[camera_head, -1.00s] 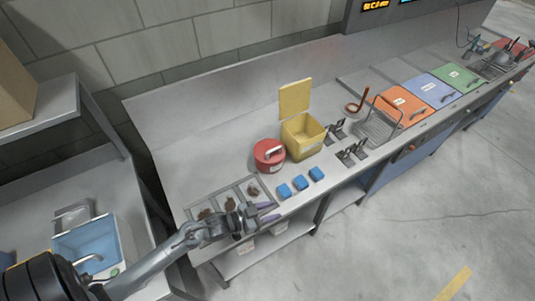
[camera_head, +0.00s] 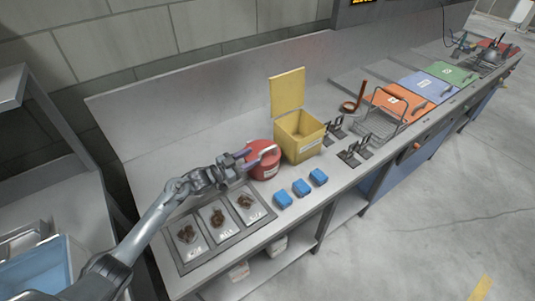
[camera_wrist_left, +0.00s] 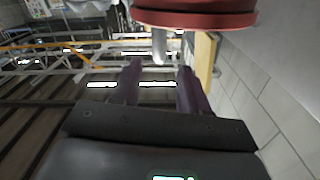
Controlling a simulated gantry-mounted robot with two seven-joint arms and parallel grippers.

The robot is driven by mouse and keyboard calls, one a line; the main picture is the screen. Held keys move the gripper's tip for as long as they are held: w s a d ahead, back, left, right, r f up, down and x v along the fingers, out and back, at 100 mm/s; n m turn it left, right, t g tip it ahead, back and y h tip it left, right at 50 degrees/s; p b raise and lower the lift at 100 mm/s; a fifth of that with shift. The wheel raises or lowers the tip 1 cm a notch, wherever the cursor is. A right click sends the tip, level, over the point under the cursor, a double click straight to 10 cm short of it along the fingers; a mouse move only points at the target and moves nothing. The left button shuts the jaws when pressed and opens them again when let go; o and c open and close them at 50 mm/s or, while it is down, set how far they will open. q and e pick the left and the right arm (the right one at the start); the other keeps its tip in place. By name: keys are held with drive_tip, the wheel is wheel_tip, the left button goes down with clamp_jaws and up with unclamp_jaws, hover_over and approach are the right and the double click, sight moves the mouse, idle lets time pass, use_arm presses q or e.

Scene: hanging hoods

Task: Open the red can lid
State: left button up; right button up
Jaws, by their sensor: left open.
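The red can (camera_head: 264,168) stands upright on the counter with its lid on, left of the yellow bin. A pale handle (camera_head: 268,151) arches over the lid. My left gripper (camera_head: 248,158) is at the can's left side at lid height, its purple fingers pointing toward the handle. In the left wrist view the red lid (camera_wrist_left: 195,14) is at the top edge, and the pale handle (camera_wrist_left: 159,47) hangs in line with the gap between the open fingers (camera_wrist_left: 161,76). I cannot tell whether the fingers touch the handle. My right gripper is not in view.
The yellow bin (camera_head: 301,148), its lid raised, stands close to the can's right. Several blue blocks (camera_head: 301,188) sit along the front edge. A tray (camera_head: 215,228) with brown food pieces lies below my left arm. Black stands (camera_head: 354,152) and a wire basket (camera_head: 377,124) are farther right.

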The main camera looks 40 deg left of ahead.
sight(262, 152)
use_arm(q)
drive_tip(key=b+x, duration=0.2)
drive_tip(key=x, duration=0.1)
drive_tip(key=b+x, duration=0.2)
drive_tip(key=x, duration=0.1)
drive_tip(key=shift+w+d+f, duration=0.15)
drive_tip(key=shift+w+f, duration=0.05)
drive_tip(key=shift+f, duration=0.05)
drive_tip(key=shift+r+b+x, duration=0.2)
drive_tip(key=shift+b+x, duration=0.55)
drive_tip(key=shift+x, duration=0.15)
clamp_jaws()
